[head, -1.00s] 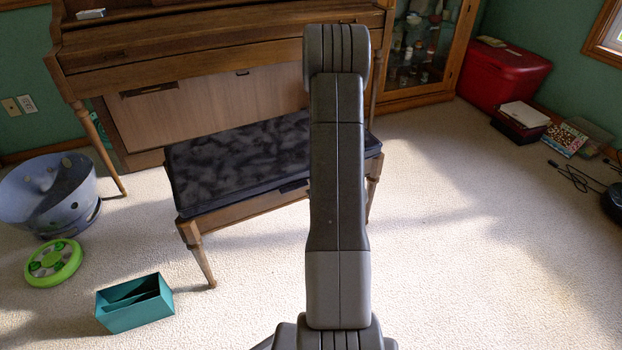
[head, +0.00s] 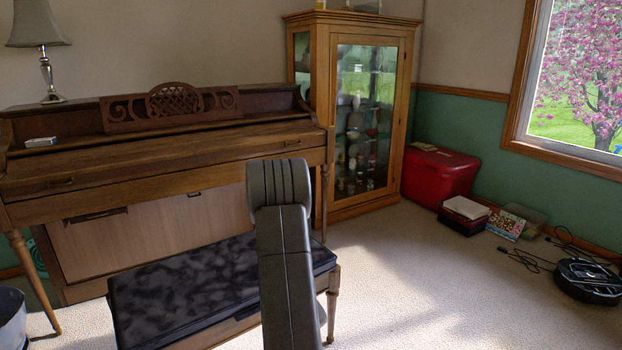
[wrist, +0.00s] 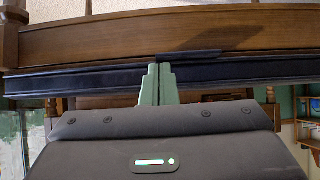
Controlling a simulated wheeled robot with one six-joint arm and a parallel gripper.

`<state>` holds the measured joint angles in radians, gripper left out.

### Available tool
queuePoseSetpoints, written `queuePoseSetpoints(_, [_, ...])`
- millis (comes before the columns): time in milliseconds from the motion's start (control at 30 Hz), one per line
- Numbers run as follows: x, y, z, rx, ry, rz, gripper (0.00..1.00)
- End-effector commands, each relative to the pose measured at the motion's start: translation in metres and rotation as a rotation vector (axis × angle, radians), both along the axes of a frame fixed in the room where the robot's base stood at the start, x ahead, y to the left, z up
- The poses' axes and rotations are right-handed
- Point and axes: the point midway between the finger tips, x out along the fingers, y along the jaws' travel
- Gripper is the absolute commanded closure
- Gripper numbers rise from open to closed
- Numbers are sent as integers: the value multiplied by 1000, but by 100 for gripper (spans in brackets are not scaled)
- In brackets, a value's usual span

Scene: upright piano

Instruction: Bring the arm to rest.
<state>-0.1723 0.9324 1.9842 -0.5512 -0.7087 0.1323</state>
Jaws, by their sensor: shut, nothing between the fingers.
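My arm (head: 281,250) rises from the bottom middle of the head view, in front of the bench and the lower piano. My gripper does not show there. In the wrist view my gripper (wrist: 158,84) has its pale green fingers together, with nothing between them. Behind the fingers runs a wooden rail with a dark band, which looks like the edge of the bench (wrist: 90,44). I cannot tell how far the fingers are from it.
The upright piano (head: 150,165) stands behind the bench (head: 190,290). A glass cabinet (head: 362,110), a red bin (head: 438,175) and a dark round device with cables (head: 590,280) are to the right. The carpet (head: 430,280) right of the bench is mostly clear.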

Motion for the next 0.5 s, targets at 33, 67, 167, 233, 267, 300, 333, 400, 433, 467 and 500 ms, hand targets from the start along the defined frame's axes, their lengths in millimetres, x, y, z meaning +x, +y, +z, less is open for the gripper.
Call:
queuePoseSetpoints(33, [9, 7, 3, 1, -7, 4, 100])
queuePoseSetpoints(67, [14, 10, 5, 0, -6, 4, 100])
queuePoseSetpoints(167, [28, 21, 12, 1, -5, 3, 100])
queuePoseSetpoints(233, [38, 28, 14, 1, -4, 1, 100])
queuePoseSetpoints(267, [41, 30, 12, -1, -1, 3, 100])
queuePoseSetpoints(300, [46, 33, 12, -1, 0, 2, 100])
queuePoseSetpoints(333, [49, 35, 13, -3, 2, 2, 100])
queuePoseSetpoints(400, [44, 29, 0, -7, 16, 0, 100])
queuePoseSetpoints(433, [43, 28, -3, -8, 18, 0, 100])
queuePoseSetpoints(467, [43, 28, -5, -8, 20, 1, 100])
queuePoseSetpoints(500, [42, 27, -7, -10, 21, 1, 100])
